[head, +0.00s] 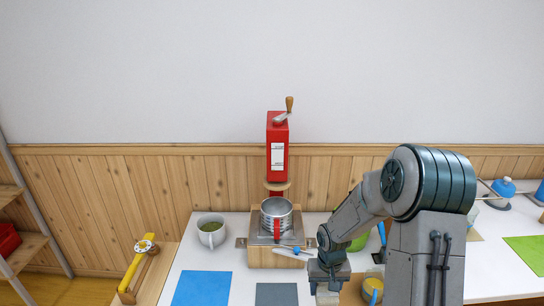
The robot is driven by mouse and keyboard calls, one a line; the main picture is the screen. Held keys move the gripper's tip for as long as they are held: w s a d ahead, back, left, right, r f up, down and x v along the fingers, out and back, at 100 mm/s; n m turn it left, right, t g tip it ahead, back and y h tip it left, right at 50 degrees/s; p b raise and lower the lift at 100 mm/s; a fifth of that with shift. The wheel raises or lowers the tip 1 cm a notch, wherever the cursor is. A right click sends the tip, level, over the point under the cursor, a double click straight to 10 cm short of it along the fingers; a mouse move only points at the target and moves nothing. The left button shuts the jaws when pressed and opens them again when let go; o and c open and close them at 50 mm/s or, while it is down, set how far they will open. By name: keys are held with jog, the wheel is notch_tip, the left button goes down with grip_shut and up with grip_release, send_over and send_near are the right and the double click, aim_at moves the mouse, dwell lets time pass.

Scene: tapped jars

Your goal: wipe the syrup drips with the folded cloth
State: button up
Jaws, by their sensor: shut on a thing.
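My gripper (327,286) is low at the front of the white counter, right of the grey mat and in front of the wooden stand. It is shut on a small pale thing (327,298) that looks like the folded cloth, cut off near the bottom edge. No syrup drips can be made out clearly. A metal pot (275,213) with a red handle sits on the wooden stand (262,257), below a red cranked device (277,150). My arm hides part of the counter to the right.
A white cup (211,233) with green contents stands left of the stand. A blue mat (202,288) and a grey mat (276,294) lie in front. A yellow cup (373,290) is close right of my gripper. A green mat (527,252) lies far right.

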notch_tip(320, 180, down, 9)
jog(key=b, duration=0.7)
jog(key=shift+b, duration=0.4)
jog(key=shift+w+r, duration=0.1)
jog(key=shift+r, duration=0.15)
